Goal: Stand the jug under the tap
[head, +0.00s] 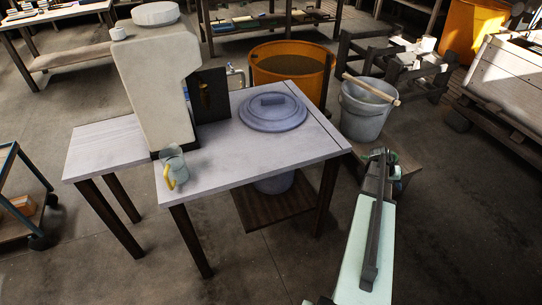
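The jug (174,162) is a small clear vessel with a yellow handle. It is near the table's front-left edge, close to the foot of a tall off-white block (158,85); I cannot tell whether the two touch. No tap shows clearly. A small shiny bent pipe (236,76) behind the dark upright panel (209,95) may be one, but I cannot be sure. My gripper (382,158) is at the far end of my pale green arm, right of the table and well away from the jug. Its fingers are too small to tell open from shut.
A round grey lid (272,112) lies on the table's right part. The pale tabletop (240,160) is bare between jug and lid. A grey bucket (364,112) with a wooden stick and an orange tub (291,68) stand behind. A trolley (20,200) is at left.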

